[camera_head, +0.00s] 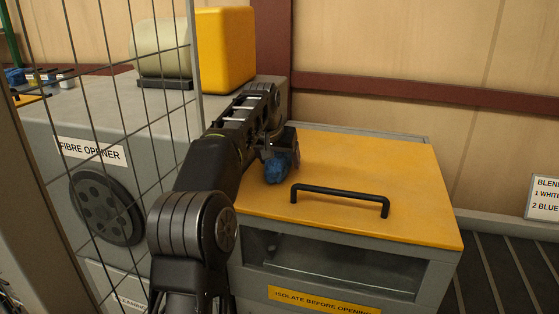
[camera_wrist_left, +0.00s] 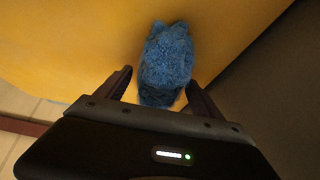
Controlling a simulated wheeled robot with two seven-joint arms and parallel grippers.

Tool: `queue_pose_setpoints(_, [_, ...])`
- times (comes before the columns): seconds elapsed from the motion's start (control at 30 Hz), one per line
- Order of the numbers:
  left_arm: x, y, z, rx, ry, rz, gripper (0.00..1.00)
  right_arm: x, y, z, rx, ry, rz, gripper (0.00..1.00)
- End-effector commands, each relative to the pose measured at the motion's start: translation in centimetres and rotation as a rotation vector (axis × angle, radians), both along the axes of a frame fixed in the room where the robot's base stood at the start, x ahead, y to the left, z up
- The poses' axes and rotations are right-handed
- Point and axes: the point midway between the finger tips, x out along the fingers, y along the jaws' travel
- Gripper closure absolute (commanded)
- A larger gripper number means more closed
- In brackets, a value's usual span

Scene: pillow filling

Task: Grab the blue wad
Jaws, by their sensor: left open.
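The blue wad (camera_head: 277,168) is a fuzzy lump on the yellow lid (camera_head: 345,165), near the lid's left edge. In the left wrist view the wad (camera_wrist_left: 166,62) lies against the yellow surface, its near end between the fingers. My left gripper (camera_head: 280,153) is right at the wad in the head view, partly hidden by its own wrist. In the wrist view my left gripper (camera_wrist_left: 160,88) is open, with one finger on each side of the wad. I cannot tell whether either finger touches it. My right gripper is not in view.
A black handle (camera_head: 340,198) stands up from the lid, to the right of the wad. A wire mesh guard (camera_head: 110,130) and the grey fibre opener (camera_head: 60,130) are at the left. A yellow block (camera_head: 226,50) stands behind. The lid's right side is clear.

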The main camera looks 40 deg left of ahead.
Motion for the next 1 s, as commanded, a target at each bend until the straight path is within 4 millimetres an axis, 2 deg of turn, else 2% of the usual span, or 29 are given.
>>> queue_pose_setpoints(0.6, [0.05, 0.02, -0.1, -0.001, 0.0, 0.001, 0.24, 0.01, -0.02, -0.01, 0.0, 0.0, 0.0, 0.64])
queue_pose_setpoints(1.0, [0.05, 0.02, -0.1, -0.001, 0.0, 0.001, 0.57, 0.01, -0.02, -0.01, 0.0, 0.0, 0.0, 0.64])
